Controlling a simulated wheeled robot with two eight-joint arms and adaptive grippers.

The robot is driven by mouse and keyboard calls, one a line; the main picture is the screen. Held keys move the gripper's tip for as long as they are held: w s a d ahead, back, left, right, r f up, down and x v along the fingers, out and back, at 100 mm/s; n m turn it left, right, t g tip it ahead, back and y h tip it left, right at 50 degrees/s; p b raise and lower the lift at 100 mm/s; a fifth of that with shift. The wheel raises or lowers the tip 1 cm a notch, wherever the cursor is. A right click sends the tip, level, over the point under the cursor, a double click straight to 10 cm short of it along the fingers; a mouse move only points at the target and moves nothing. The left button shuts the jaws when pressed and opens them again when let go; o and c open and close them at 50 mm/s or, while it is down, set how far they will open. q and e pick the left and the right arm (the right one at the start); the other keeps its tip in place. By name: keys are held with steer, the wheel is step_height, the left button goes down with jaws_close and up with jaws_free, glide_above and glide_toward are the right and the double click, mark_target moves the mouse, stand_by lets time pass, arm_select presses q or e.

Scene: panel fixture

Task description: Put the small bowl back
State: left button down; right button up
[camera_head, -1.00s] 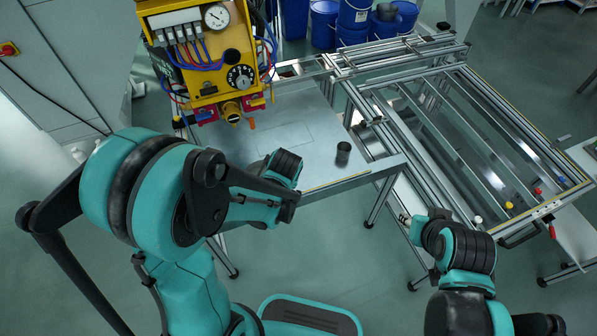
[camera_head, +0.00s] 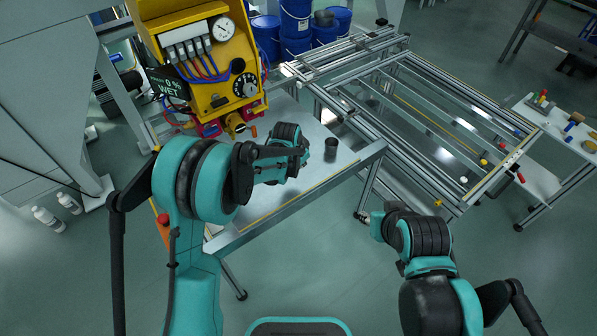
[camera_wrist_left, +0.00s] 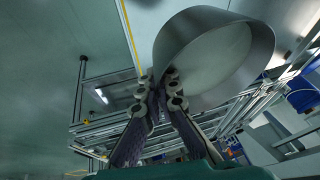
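The small bowl (camera_head: 331,149) is a dark grey, straight-walled cup near the right end of the grey table in the head view. In the left wrist view the bowl (camera_wrist_left: 214,55) is large, with a pale inner floor, its opening turned toward the camera. My left gripper (camera_wrist_left: 159,88) has its fingers close together at the bowl's wall and appears shut on it. In the head view its fingers are mostly hidden by the wrist. I cannot tell whether the bowl touches the table. My right gripper (camera_head: 362,215) hangs over the floor, small and partly hidden.
The grey table (camera_head: 300,190) has a yellow-striped front edge. A yellow gauge panel (camera_head: 205,60) stands at its left end. A metal rail frame (camera_head: 420,110) stands to the right, blue buckets (camera_head: 297,20) behind. A white side table (camera_head: 560,130) holds small coloured items.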

arm_select(q)
steer(key=w+d+f+m+g+h, duration=0.1)
steer(key=w+d+m, duration=0.2)
steer(key=d, duration=0.3)
steer(key=w+d+f+m+h, duration=0.1)
steer(key=w+d+m, duration=0.2)
steer(key=d, duration=0.2)
steer(key=shift+g, duration=0.3)
steer(key=a+f+b, duration=0.1)
steer(key=a+f, duration=0.1)
steer(key=a, duration=0.1)
steer(key=s+a+f+b, duration=0.1)
steer(key=a+f+b, duration=0.1)
steer(key=a, duration=0.2)
steer(key=a+f+b, duration=0.1)
steer(key=a+f, duration=0.1)
steer(key=a, duration=0.1)
steer(key=shift+s+a+f, duration=0.25)
steer(key=shift+s+a, duration=0.1)
steer(key=shift+f+b, duration=1.15)
steer(key=shift+f, duration=0.85)
steer(key=shift+f, duration=0.15)
steer(key=c, duration=1.7)
jaws_free()
